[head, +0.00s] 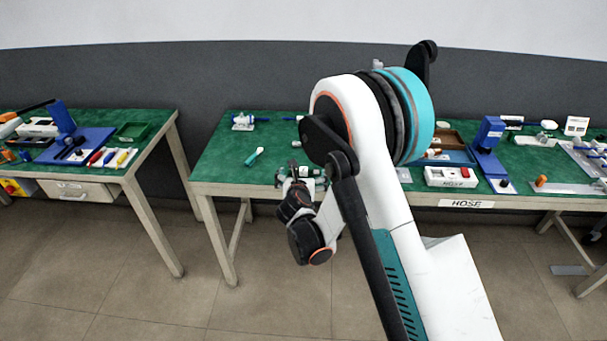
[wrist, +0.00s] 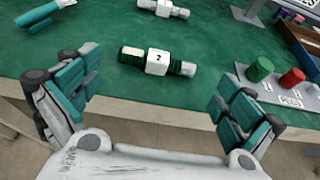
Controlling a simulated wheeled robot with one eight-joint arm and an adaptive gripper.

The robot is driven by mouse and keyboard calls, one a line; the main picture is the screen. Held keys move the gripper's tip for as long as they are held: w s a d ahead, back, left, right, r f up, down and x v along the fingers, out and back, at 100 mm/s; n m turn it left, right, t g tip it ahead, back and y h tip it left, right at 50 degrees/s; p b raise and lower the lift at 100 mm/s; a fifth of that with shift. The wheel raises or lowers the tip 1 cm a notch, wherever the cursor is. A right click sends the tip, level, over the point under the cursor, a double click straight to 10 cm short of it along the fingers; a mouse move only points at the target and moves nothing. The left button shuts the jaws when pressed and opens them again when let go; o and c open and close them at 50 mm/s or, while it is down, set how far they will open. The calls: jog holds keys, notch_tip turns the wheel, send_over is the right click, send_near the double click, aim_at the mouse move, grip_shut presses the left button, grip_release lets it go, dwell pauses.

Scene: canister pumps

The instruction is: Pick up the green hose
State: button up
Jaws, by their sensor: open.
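In the wrist view, a short piece with a dark green ribbed end (wrist: 131,56), a white middle block marked 2 and a grey-green ribbed end lies on the green table top. It looks like the green hose, though I cannot be sure. My gripper (wrist: 150,95) is open and empty, its two teal-and-grey fingers wide apart. The piece lies beyond the fingertips, roughly centred between them, and is not touched. In the head view my gripper (head: 300,172) is over the front edge of the middle table, where my arm hides part of the surface.
A similar pale piece (wrist: 163,8) lies farther back. A teal-handled tool (head: 254,156) lies to the left. The table's front edge (head: 215,188) is close; the table (head: 215,160) is clear around the tool.

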aim_at(304, 170)
jog(key=b+x, duration=0.2)
jog(key=x, duration=0.2)
jog(key=shift+w+a+f, duration=0.1)
jog(key=shift+w+f, duration=0.1)
jog(key=shift+w, duration=0.1)
jog(key=shift+w+b, duration=0.3)
jog(key=shift+w, duration=0.1)
jog(key=c, duration=0.7)
